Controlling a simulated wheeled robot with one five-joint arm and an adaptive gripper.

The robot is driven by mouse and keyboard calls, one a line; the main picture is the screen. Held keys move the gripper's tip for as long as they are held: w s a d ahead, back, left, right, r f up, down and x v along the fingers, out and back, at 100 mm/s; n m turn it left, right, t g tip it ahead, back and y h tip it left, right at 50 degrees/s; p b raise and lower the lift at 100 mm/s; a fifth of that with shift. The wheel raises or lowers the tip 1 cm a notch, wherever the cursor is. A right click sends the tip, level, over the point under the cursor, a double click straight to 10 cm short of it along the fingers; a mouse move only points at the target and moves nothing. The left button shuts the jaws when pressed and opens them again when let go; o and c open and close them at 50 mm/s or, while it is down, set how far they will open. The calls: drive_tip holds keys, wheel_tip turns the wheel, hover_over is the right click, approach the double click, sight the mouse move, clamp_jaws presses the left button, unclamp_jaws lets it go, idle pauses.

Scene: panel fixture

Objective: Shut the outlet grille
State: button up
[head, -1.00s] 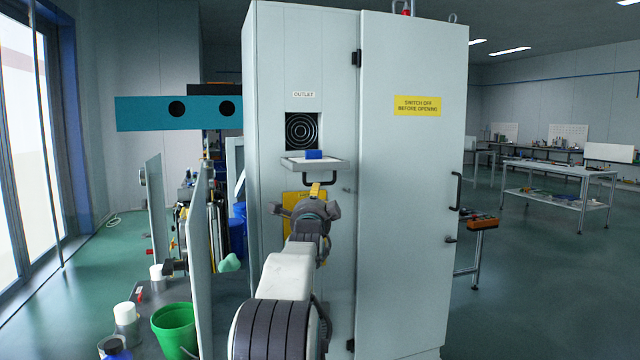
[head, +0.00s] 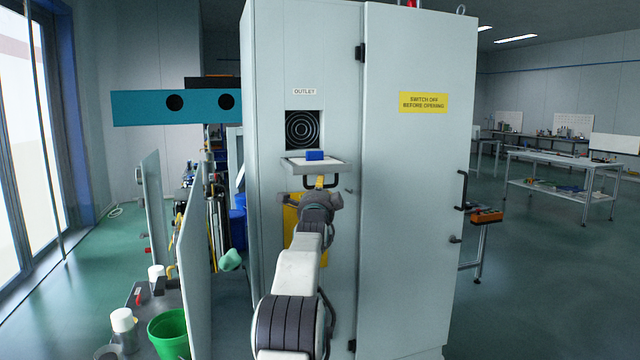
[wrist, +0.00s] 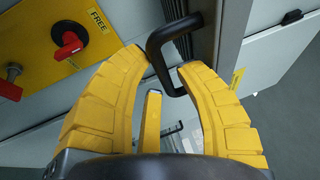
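The outlet grille (head: 297,168) is a pale flap folded down flat below the square dark outlet opening (head: 303,130), which shows concentric rings. A blue block (head: 315,155) rests on top of the flap. A black handle (head: 309,182) hangs from its front edge; it also shows in the wrist view (wrist: 186,25). My gripper (head: 320,185) is just below and in front of the flap. In the wrist view my gripper (wrist: 163,62) has its yellow fingers apart, with the handle between or close to the fingertips. Contact cannot be told.
A tall grey cabinet (head: 415,200) carries the outlet. A yellow panel (wrist: 65,40) with red knobs, one marked FREE, lies left of the handle in the wrist view. An open panel (head: 192,265) and a green bucket (head: 168,335) stand at the left.

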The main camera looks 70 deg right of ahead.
drive_tip(key=shift+w+d+r+p, duration=0.15)
drive_tip(key=shift+d+p, duration=0.2)
drive_tip(key=shift+d, duration=0.25)
drive_tip(key=shift+c, duration=0.4)
clamp_jaws()
